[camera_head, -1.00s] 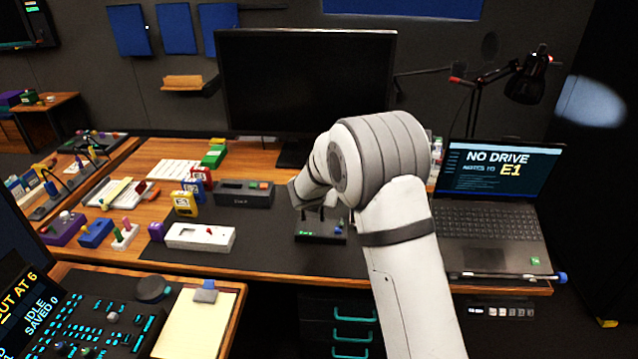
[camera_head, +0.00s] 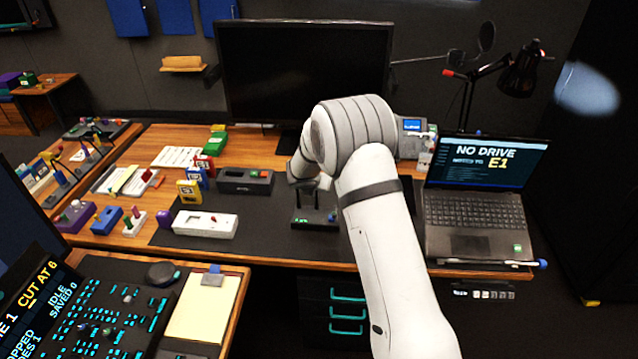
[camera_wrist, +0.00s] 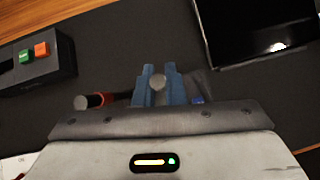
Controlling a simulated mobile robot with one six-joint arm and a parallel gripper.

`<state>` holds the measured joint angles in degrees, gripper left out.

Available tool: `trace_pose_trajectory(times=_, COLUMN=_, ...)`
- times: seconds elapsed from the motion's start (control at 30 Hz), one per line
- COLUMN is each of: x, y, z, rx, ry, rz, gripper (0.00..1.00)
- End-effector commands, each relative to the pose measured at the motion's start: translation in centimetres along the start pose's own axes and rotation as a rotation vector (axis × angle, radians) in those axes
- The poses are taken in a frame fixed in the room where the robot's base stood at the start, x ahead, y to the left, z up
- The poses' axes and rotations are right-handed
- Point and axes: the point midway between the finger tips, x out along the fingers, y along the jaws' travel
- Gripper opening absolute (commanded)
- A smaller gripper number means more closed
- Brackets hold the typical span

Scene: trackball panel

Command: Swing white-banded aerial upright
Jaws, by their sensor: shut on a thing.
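A small black box (camera_head: 317,221) with green lettering and a blue knob (camera_head: 332,217) stands on the dark mat, below my gripper (camera_head: 306,192) in the head view. In the wrist view my gripper (camera_wrist: 160,84) has its two blue fingers closed around a round grey tip (camera_wrist: 157,82), which looks like an aerial's end. Its white band cannot be made out. The blue knob shows at right (camera_wrist: 198,100). My wrist housing hides the box's near part.
A dark box with green and red buttons (camera_head: 245,181) stands to the left, and a white box (camera_head: 205,223) in front of it. The monitor (camera_head: 303,75) stands behind my gripper. A laptop (camera_head: 478,210) sits at right. Some dark mat (camera_head: 262,235) is bare.

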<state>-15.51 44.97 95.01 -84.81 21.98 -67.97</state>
Motion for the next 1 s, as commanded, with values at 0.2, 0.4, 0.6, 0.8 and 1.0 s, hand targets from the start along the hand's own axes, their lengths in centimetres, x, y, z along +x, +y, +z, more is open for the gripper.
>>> trace_pose_trajectory(times=0.2, x=0.2, y=-0.2, z=-0.3, rx=0.0, ry=0.005, rz=-0.002, gripper=0.19)
trace_pose_trajectory(times=0.4, x=0.1, y=-0.2, z=-0.1, rx=0.001, ry=0.003, rz=-0.003, gripper=0.32)
trace_pose_trajectory(times=0.6, x=0.0, y=-0.2, z=0.0, rx=0.002, ry=0.001, rz=-0.003, gripper=0.32)
trace_pose_trajectory(times=0.8, x=-2.0, y=-0.2, z=0.0, rx=0.003, ry=0.0, rz=-0.002, gripper=0.32)
trace_pose_trajectory(times=1.0, x=-5.4, y=-0.2, z=-0.1, rx=0.002, ry=0.0, rz=-0.001, gripper=0.32)
